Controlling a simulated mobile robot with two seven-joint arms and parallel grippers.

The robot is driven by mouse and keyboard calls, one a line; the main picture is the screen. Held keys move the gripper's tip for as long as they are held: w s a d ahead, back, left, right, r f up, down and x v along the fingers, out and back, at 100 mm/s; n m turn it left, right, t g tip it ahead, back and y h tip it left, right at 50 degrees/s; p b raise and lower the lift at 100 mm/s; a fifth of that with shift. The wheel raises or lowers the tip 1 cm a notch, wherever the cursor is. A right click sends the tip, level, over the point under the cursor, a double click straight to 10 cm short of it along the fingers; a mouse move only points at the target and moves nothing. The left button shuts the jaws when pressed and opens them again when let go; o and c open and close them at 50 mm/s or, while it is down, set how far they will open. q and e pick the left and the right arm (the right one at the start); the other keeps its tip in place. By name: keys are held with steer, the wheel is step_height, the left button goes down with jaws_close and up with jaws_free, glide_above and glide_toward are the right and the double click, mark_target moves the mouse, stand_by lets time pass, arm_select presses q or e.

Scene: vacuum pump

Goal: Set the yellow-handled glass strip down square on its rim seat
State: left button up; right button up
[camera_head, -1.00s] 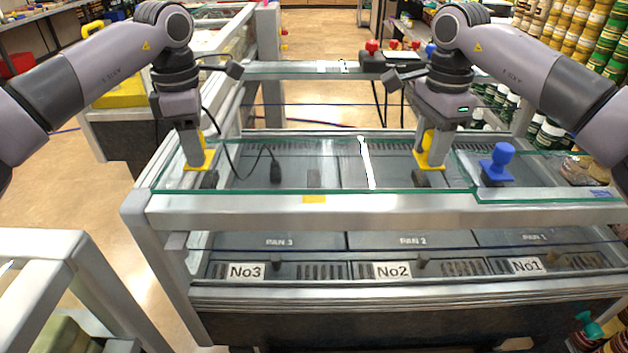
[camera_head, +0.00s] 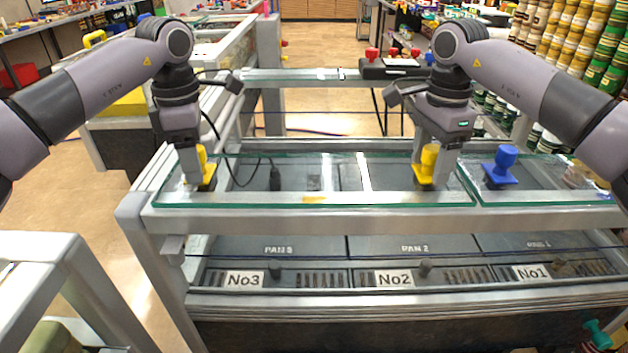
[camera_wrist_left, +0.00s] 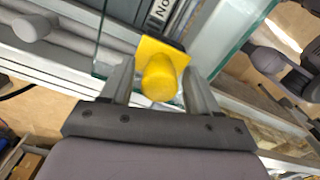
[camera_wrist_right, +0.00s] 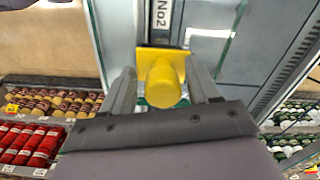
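The glass strip (camera_head: 390,172) lies over the rear and front rails, its front edge close to level with that of the neighbouring glass. It looks flat; contact along the whole rim is hard to judge. My left gripper (camera_head: 197,178) straddles its left yellow handle (camera_wrist_left: 160,76), with the fingers apart on either side. The yellow plate under this handle sits at an angle to the fingers. My right gripper (camera_head: 430,180) straddles the right yellow handle (camera_wrist_right: 163,82), with fingers apart and slim gaps beside it. The handle stems are partly hidden by the knobs in both wrist views.
A second glass with a blue handle (camera_head: 501,165) lies against the strip's right end. A black cable with a plug (camera_head: 275,178) shows behind the glass. The front rail (camera_head: 330,220) runs above the numbered pans. A grey frame (camera_head: 50,262) stands at lower left.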

arm_select(q)
steer(key=shift+d+r, duration=0.1)
arm_select(e)
steer(key=shift+a+r, duration=0.1)
arm_select(q)
step_height(320, 180, up, 12)
arm_select(e)
step_height(320, 180, up, 12)
stand_by(0.7)
